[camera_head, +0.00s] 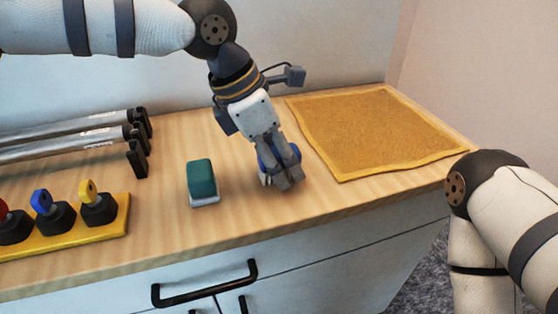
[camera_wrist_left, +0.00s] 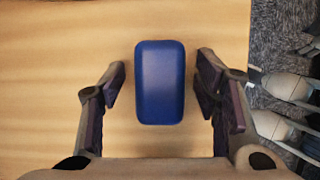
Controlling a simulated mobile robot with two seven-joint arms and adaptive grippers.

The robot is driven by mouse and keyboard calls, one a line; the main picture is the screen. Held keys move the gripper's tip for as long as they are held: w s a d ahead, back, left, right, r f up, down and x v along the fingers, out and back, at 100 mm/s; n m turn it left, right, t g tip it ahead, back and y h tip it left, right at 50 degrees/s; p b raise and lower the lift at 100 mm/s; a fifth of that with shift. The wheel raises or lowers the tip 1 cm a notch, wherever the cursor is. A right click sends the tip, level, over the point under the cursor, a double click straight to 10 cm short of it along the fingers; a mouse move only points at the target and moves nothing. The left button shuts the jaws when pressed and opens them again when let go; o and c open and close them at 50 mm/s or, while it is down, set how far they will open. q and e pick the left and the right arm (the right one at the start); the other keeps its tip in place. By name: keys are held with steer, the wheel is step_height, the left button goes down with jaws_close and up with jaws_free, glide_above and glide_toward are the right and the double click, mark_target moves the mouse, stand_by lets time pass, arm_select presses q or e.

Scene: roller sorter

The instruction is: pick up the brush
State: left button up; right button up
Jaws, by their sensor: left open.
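A blue block-shaped brush (camera_head: 294,154) with a pale underside stands on the wooden counter. My left gripper (camera_head: 284,182) is over it, pointing down and hiding much of it in the head view. In the left wrist view the brush's blue top (camera_wrist_left: 160,82) lies between the two open fingers of my left gripper (camera_wrist_left: 161,88). A gap shows on each side, so neither finger appears to touch it. A similar brush with a green top (camera_head: 201,178) and pale base stands to the left. My right gripper is out of view.
A yellow-brown mat (camera_head: 378,128) lies on the right of the counter. On the left are metal tubes (camera_head: 70,140) with black ends and a yellow rack (camera_head: 75,239) holding black pieces with coloured knobs. Bare wood lies between. Drawers with black handles (camera_head: 205,288) are below the front edge.

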arm_select(q)
jaws_close()
steer(key=shift+r, duration=0.15)
steer(key=shift+r, duration=0.35)
steer(key=r, duration=0.2)
steer(key=s+r, duration=0.1)
steer(key=shift+r, duration=0.35)
steer(key=s+r+p, duration=0.2)
steer(key=s+r, duration=0.6)
steer(key=s, duration=0.5)
steer(key=shift+r+p, duration=0.2)
steer(key=shift+p, duration=0.1)
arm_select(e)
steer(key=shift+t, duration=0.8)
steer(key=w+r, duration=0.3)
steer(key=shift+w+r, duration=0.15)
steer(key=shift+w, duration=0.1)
